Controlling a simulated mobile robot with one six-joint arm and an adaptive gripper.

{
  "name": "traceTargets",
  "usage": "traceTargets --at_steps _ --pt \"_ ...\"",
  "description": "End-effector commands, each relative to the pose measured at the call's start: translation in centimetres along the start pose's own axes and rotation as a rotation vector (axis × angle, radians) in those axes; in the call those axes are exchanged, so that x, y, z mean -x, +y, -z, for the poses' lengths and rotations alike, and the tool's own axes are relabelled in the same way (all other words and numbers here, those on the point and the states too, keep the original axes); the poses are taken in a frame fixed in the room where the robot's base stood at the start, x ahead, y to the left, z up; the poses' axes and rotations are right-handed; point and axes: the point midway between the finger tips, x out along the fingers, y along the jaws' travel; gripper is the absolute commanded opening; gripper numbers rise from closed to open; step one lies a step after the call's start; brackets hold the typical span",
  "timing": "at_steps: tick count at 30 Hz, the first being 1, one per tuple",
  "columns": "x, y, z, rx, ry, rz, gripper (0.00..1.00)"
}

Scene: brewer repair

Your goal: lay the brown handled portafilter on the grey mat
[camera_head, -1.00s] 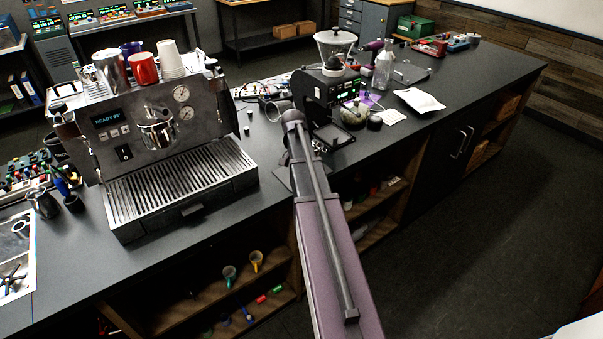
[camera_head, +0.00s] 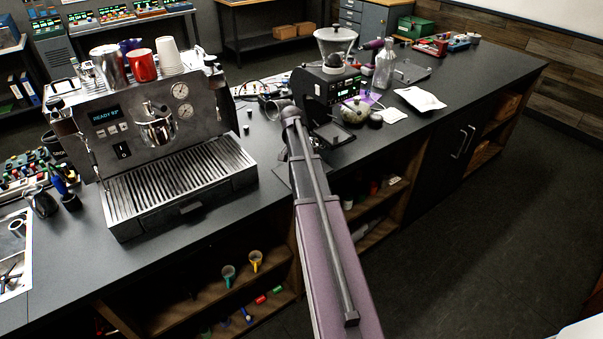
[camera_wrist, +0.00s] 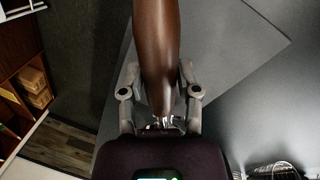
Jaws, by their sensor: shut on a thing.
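The brown handle of the portafilter (camera_wrist: 157,35) runs down the middle of the wrist view, with a bit of shiny metal at its lower end. My gripper (camera_wrist: 159,68) is shut on this handle, one grey finger on each side. The portafilter's head is not visible in the wrist view. The grey mat (camera_wrist: 235,45) lies behind the handle as a flat sheet, and one corner shows at right. Whether the handle touches the mat cannot be told.
The espresso machine (camera_head: 160,130) stands left of my arm, with its drip tray in front. The grinder (camera_head: 326,92) stands close behind my arm's end. The counter's right part has free room.

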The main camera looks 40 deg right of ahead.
Motion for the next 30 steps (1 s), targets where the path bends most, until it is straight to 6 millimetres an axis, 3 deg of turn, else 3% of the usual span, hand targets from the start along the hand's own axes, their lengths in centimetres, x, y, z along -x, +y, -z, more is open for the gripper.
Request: traceTargets --at_steps 1,6,23,24,27,30 --pt "-0.9 -0.2 0.0 0.000 0.000 0.000 0.00" --pt "-1.8 -0.3 0.0 0.000 0.000 0.000 0.00" --pt "-2.3 -0.4 0.0 0.000 0.000 0.000 0.00" --pt "-2.3 -0.4 0.0 0.000 0.000 0.000 0.45" --pt "-2.2 -0.4 0.0 0.000 0.000 0.000 0.75" --pt "-2.2 -0.4 0.0 0.000 0.000 0.000 0.77"
